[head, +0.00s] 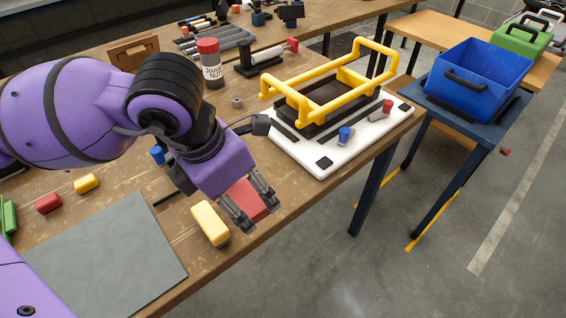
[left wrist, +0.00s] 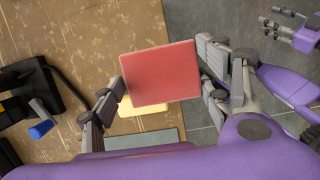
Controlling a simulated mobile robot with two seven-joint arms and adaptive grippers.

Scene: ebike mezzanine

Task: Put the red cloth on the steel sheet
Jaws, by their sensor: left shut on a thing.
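The red cloth (head: 246,198) is a flat red square. My left gripper (head: 256,216) is shut on it, near the table's front edge beside a yellow block. In the left wrist view the cloth (left wrist: 160,75) lies between the two fingers (left wrist: 165,88) and hides part of the yellow block. The steel sheet (head: 105,262) is a flat grey plate on the table at the lower left, left of the gripper, with its bare top showing. A strip of it shows in the left wrist view (left wrist: 145,139). My right gripper (left wrist: 284,20) shows at that view's upper right; its opening is unclear.
The yellow block (head: 210,223) stands between the cloth and the sheet. A red block (head: 49,203) and another yellow block (head: 87,183) lie behind the sheet. A white board (head: 330,155) with a yellow frame (head: 330,80) is to the right. A blue crate (head: 480,80) stands beyond.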

